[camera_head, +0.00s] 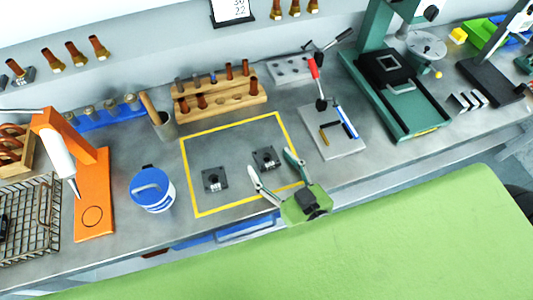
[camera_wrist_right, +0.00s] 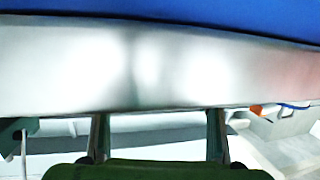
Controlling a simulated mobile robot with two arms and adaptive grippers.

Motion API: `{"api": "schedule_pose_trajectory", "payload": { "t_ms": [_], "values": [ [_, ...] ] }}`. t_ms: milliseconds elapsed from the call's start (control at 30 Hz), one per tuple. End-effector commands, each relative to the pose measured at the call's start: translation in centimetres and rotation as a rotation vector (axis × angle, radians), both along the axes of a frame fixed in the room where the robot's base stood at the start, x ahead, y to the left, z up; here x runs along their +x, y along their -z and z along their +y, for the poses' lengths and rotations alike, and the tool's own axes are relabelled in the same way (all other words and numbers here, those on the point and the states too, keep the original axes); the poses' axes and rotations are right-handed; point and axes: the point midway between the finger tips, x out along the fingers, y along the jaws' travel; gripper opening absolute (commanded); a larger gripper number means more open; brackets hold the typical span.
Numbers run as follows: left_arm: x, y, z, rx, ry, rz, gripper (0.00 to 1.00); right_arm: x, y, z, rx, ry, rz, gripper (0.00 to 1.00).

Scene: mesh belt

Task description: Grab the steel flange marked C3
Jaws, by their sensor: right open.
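Two dark square steel flanges lie flat on the grey bench inside a yellow outline: one on the left (camera_head: 215,180) and one on the right (camera_head: 266,158). Each has a small pale mark, too small to read, so I cannot tell which is C3. My right gripper (camera_head: 269,160) is open and empty, its two fingers spread on either side of the right flange in the head view; its height above the bench is unclear. The fingers also show apart in the right wrist view (camera_wrist_right: 158,118), with no flange visible there. My left gripper is out of view.
A blue-and-white can (camera_head: 152,189) stands left of the yellow outline (camera_head: 188,176). A wooden rack (camera_head: 222,101) is behind it. A plate with a red-handled clamp (camera_head: 335,140) is to the right, then a green press (camera_head: 410,125). An orange stand (camera_head: 95,200) is at left.

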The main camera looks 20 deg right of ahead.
Motion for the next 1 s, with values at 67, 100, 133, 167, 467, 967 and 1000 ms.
{"api": "schedule_pose_trajectory", "payload": {
  "t_ms": [67, 100, 133, 167, 467, 967, 1000],
  "values": [
    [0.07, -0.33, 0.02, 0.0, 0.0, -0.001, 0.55, 0.67, 0.03, 0.16, 0.0, 0.0, -0.001, 0.61],
    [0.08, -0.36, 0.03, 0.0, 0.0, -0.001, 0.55, 0.87, 0.09, 0.19, -0.001, 0.0, -0.001, 0.61],
    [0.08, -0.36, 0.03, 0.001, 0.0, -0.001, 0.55, 0.96, 0.12, 0.22, -0.001, 0.0, -0.001, 0.61],
    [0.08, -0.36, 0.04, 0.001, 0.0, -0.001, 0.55, 1.03, 0.15, 0.23, -0.001, 0.0, -0.001, 0.61],
    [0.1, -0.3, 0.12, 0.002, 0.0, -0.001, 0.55, 1.0, 0.25, 0.22, 0.0, 0.0, 0.0, 0.38],
    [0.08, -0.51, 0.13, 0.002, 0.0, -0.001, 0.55, 1.02, -0.08, 0.26, 0.002, 0.0, -0.003, 0.08],
    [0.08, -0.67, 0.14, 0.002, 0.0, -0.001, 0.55, 1.02, -0.24, 0.25, 0.002, 0.0, -0.003, 0.08]
  ]
}}
